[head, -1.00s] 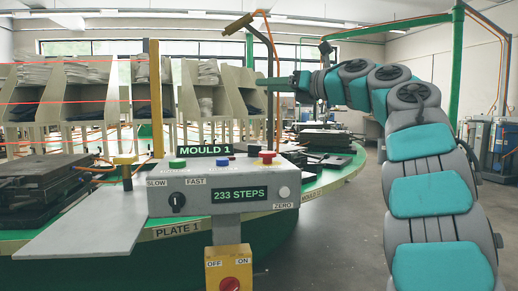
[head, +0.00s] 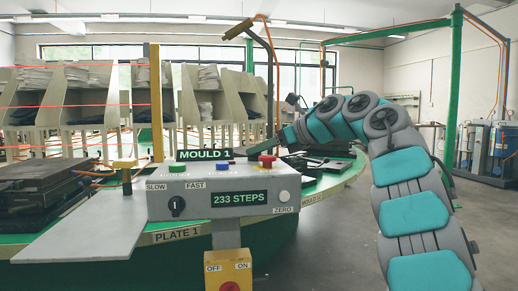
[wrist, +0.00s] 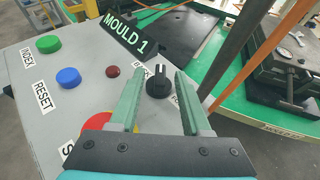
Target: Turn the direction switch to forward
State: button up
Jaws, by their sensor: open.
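The direction switch (wrist: 158,82) is a small black knob on the grey panel top, seen in the wrist view with partly hidden labels on both sides. Its ridge points roughly up the picture; which label it is set to I cannot tell. My gripper (wrist: 160,76) is open, with one green finger on each side of the knob. Whether the fingers touch it is not clear. In the head view my gripper (head: 279,146) is above the right end of the control box (head: 225,184), and the switch cannot be made out there.
A red mushroom button (wrist: 108,128) lies partly under my gripper. A blue button (wrist: 68,77), a green button (wrist: 48,44) and a small dark red light (wrist: 113,71) are to the left. A brown upright bar (wrist: 237,48) stands close to the right.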

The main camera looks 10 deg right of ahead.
jog(key=shift+w+a+f, duration=0.15)
jog(key=shift+w+a, duration=0.1)
grip_shut()
dwell(0.5)
